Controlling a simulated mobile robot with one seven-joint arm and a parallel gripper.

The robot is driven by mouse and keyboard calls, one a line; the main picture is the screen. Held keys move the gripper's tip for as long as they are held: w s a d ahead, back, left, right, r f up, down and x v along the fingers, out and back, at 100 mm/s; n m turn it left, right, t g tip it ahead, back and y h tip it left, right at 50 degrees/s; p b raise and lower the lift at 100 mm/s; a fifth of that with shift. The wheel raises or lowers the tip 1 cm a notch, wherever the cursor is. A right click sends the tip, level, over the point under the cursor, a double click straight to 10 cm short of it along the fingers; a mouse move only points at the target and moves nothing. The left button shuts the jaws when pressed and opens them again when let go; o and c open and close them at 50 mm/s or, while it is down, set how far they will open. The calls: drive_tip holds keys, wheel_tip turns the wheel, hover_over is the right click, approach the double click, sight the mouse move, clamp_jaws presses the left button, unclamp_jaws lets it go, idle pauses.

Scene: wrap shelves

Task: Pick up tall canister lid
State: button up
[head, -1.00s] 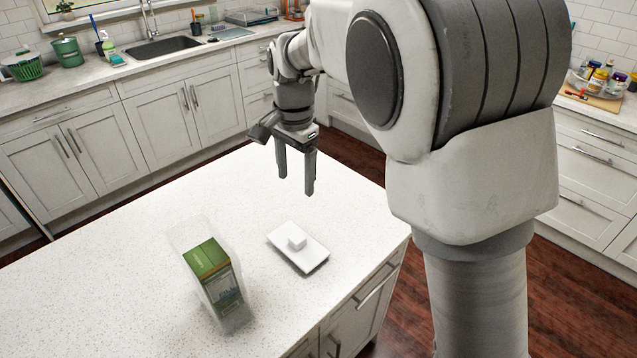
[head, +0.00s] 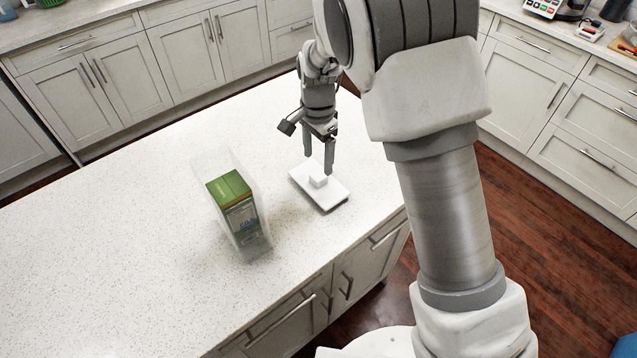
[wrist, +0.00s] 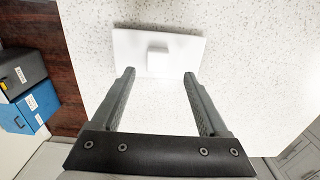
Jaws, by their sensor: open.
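The tall canister lid (head: 330,193) is a white rectangular plate with a small raised block handle. It lies flat on the island counter, near its right edge. My gripper (head: 319,161) is open and empty, pointing down just above and behind the lid's handle. In the wrist view the lid (wrist: 187,58) lies beyond the open fingers of my gripper (wrist: 159,75), with the handle roughly between them in the picture. The clear tall canister (head: 255,200) stands left of the lid with a green box (head: 230,186) inside it.
The speckled white island counter (head: 120,220) is mostly bare to the left. Drawers (head: 290,318) face its front side. In the wrist view a blue box (wrist: 40,105) and a dark box (wrist: 20,72) sit beyond the counter's edge, over the wood floor.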

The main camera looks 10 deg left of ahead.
sight(318, 175)
drive_tip(key=f, duration=0.5)
drive_tip(key=shift+s+f+p, duration=0.15)
drive_tip(key=shift+s+p, duration=0.05)
drive_tip(key=shift+p, duration=0.15)
clamp_jaws()
